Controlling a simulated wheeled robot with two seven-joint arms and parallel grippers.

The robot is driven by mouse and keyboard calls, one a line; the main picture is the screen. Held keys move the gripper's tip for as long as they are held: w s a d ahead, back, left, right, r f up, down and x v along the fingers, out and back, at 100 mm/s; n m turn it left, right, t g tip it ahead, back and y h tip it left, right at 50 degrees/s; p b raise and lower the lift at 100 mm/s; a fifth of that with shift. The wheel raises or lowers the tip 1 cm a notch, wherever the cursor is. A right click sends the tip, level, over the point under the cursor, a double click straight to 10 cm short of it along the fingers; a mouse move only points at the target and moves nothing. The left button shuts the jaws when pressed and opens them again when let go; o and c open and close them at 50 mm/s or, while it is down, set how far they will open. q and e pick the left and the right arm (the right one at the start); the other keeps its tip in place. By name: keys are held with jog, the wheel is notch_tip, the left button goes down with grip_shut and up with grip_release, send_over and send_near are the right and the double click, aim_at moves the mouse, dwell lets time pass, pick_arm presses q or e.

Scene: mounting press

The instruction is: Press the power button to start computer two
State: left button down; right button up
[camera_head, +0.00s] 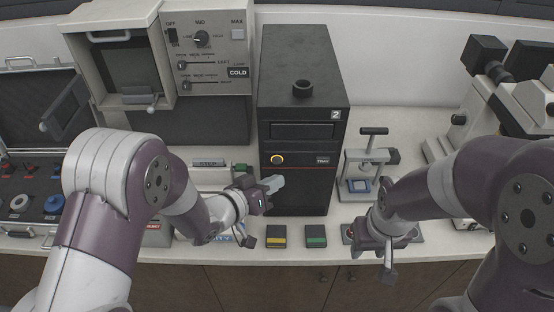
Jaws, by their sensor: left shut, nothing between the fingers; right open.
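Computer two is the black tower (303,75) labelled "2", standing upright at the middle of the counter. A round button with a yellow ring (277,159) sits on the left of its front, beside a small label. My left gripper (274,184) is shut and empty, with its tips in front of the tower, a little below the button in the picture. I cannot tell how far the tips are from the front panel. My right gripper (389,271) is open and hangs low at the counter's front edge, right of the tower.
A hand press (369,160) with a blue piece stands right of the tower, and a microscope (487,90) at far right. A grey unit marked "COLD" (214,50) stands at left. Yellow (277,236) and green (316,236) blocks lie in front of the tower.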

pick_arm(q)
jog(key=shift+s, duration=1.15)
jog(key=shift+f, duration=0.1)
jog(key=s+a+f+g+y, duration=0.3)
jog(key=s+a+f+y, duration=0.15)
jog(key=a, duration=0.25)
jog(key=s+a+f+g+y, duration=0.3)
jog(key=a+g+y, duration=0.1)
jog(key=a+y, duration=0.15)
jog(key=s+a+r+n+g, duration=0.2)
jog(key=s+a+r+n, duration=0.1)
jog(key=s+r, duration=0.3)
jog(key=shift+a+b, duration=0.4)
jog(key=shift+a, duration=0.5)
